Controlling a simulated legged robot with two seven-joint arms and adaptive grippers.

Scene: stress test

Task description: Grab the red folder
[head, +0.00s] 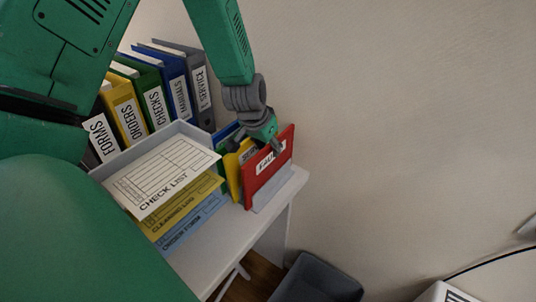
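The red folder (257,186) stands upright at the front of a small row of folders in a light grey holder on the white desk. It has a white label, partly covered by my finger. My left gripper (256,147) is over the top of the folder row, pointing down. Its fingers look spread apart, one in front of the red folder's face and the other back by the yellow folder (233,174). I cannot tell whether they touch the red folder. My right gripper is not in view.
A blue folder stands behind the yellow one. A grey tray (112,166) with check list, cleaning log and order form papers is to the left. Several labelled binders (155,103) stand behind. A wall is at the right; a dark bin (318,280) is below the desk.

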